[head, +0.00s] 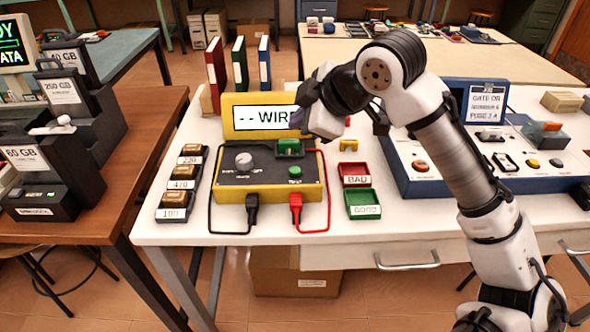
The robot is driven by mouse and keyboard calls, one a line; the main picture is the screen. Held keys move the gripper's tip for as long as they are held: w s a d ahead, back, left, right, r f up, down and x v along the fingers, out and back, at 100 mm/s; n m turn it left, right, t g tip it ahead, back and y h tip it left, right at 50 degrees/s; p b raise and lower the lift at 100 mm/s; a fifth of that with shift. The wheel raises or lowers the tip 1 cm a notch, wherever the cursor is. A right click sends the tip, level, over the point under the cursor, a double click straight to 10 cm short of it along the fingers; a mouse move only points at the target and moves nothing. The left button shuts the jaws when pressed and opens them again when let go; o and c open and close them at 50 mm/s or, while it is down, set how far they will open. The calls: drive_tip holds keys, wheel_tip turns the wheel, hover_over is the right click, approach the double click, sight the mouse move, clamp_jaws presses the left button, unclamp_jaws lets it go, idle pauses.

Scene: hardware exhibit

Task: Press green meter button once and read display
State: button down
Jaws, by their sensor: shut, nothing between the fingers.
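The yellow meter (262,190) stands on the white table, with a dark grey front panel. Its green button (295,171) is on the right of the panel, uncovered. The raised display (262,119) reads "-- WIR"; its right part is hidden behind my arm. My gripper (298,119) is shut and empty. In the picture it lies over the right end of the display, above the green button and apart from it. Its fingertips are small and hard to make out.
A white knob (243,161) and a green socketed part (289,147) share the panel. Black and red leads plug into the front. A red BAD tray (355,173) and a green GOOD tray (362,204) sit right. Labelled parts (184,178) stand left; a blue console (400,172) stands farther right.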

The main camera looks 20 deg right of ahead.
wheel_tip(320, 180, down, 8)
drive_tip(key=b, duration=0.6)
drive_tip(key=shift+f, duration=0.2)
idle(1.6)
drive_tip(key=shift+f+b, duration=0.4)
drive_tip(key=shift+f+b, duration=0.3)
drive_tip(key=shift+f, duration=0.2)
idle(0.5)
drive_tip(key=shift+r, duration=0.1)
drive_tip(key=shift+r+p, duration=0.8)
drive_tip(key=shift+r, duration=0.05)
wheel_tip(320, 180, up, 5)
drive_tip(key=p, duration=0.4)
